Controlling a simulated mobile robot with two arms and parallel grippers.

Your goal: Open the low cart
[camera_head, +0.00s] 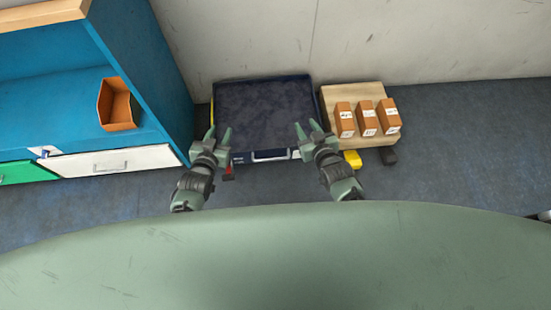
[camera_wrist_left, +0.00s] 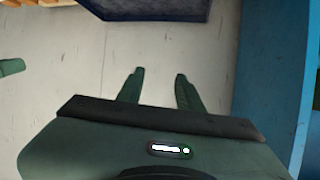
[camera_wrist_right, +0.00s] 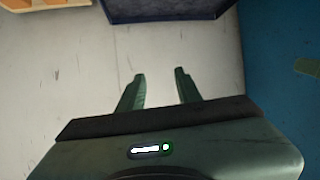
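The low cart (camera_head: 264,108) is a dark navy, flat, box-like unit on the floor against the wall, with a handle (camera_head: 270,155) on its front face. Its dark edge also shows at the top of the left wrist view (camera_wrist_left: 150,8) and the right wrist view (camera_wrist_right: 160,10). My left gripper (camera_head: 219,133) is open and empty near the cart's front left corner. My right gripper (camera_head: 307,128) is open and empty near its front right corner. The handle lies between the two grippers, and neither holds it. Whether the fingers touch the cart, I cannot tell.
A wooden-topped low platform (camera_head: 350,96) with three orange-brown boxes (camera_head: 366,118) stands right of the cart. A blue shelf unit (camera_head: 155,75) with an orange bin (camera_head: 117,106) and a white drawer (camera_head: 112,160) stands at left. The floor (camera_head: 460,150) at right is clear.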

